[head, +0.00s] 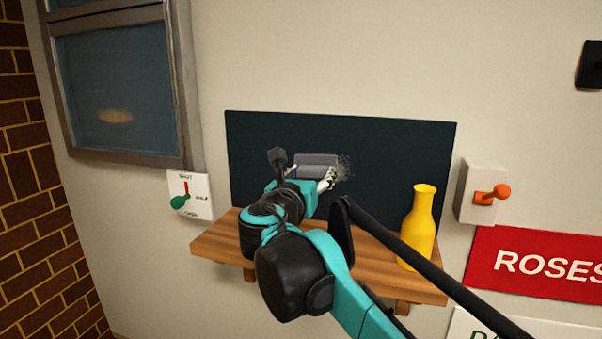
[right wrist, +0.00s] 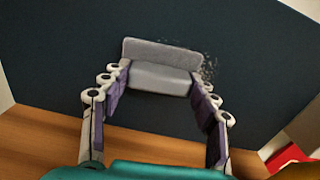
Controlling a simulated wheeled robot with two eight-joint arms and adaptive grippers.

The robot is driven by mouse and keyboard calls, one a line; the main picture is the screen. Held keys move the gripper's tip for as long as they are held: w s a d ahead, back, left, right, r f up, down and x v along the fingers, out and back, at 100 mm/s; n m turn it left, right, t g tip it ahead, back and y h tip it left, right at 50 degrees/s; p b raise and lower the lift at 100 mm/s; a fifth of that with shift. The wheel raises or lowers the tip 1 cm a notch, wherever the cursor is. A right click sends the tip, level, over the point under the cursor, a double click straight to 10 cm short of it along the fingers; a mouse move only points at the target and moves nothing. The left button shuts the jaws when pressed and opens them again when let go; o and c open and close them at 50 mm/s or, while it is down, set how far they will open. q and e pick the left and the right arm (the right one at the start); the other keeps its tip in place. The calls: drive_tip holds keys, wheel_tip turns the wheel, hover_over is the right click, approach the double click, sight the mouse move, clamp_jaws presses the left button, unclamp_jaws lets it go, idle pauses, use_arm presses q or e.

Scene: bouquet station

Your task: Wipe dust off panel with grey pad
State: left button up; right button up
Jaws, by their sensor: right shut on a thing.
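The dark panel (head: 400,150) is on the wall above a wooden shelf. My right gripper (head: 312,172) is shut on the grey pad (head: 317,160) in front of the panel's middle. In the right wrist view, the grey pad (right wrist: 160,76) sits between both fingertips of the gripper (right wrist: 158,82), with its far side at the dark panel (right wrist: 230,35). I cannot tell if it touches. A patch of pale dust specks (head: 345,168) shows just right of the pad; the specks also show in the right wrist view (right wrist: 209,68). My left gripper is not in view.
A yellow bottle (head: 418,230) stands on the right part of the wooden shelf (head: 215,243), below the panel. A box with an orange lever (head: 482,192) is right of the panel. A plate with a green lever (head: 190,196) is to the left, under a window (head: 115,85).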

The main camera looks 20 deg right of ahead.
sight(297, 168)
drive_tip(key=shift+s+d, duration=0.25)
drive_tip(key=shift+d, duration=0.05)
drive_tip(key=shift+s+d, duration=0.3)
drive_tip(key=shift+d, duration=0.4)
drive_tip(key=s+d, duration=0.2)
drive_tip(key=d, duration=0.1)
drive_tip(key=shift+d, duration=0.1)
drive_tip(key=shift+s+d+p, duration=0.45)
drive_tip(key=shift+s+d, duration=0.25)
drive_tip(key=shift+d, duration=0.15)
drive_tip(key=shift+w+a, duration=0.75)
drive_tip(key=shift+a, duration=0.3)
drive_tip(key=shift+w+a, duration=0.7)
drive_tip(key=shift+a, duration=0.3)
drive_tip(key=shift+w+a, duration=0.45)
drive_tip(key=shift+a, duration=0.2)
drive_tip(key=shift+w+a, duration=0.45)
drive_tip(key=shift+a, duration=0.2)
drive_tip(key=shift+w+a, duration=0.4)
drive_tip(key=shift+a, duration=0.25)
drive_tip(key=shift+w+a, duration=0.6)
drive_tip(key=shift+a, duration=0.25)
drive_tip(key=shift+s+d, duration=0.1)
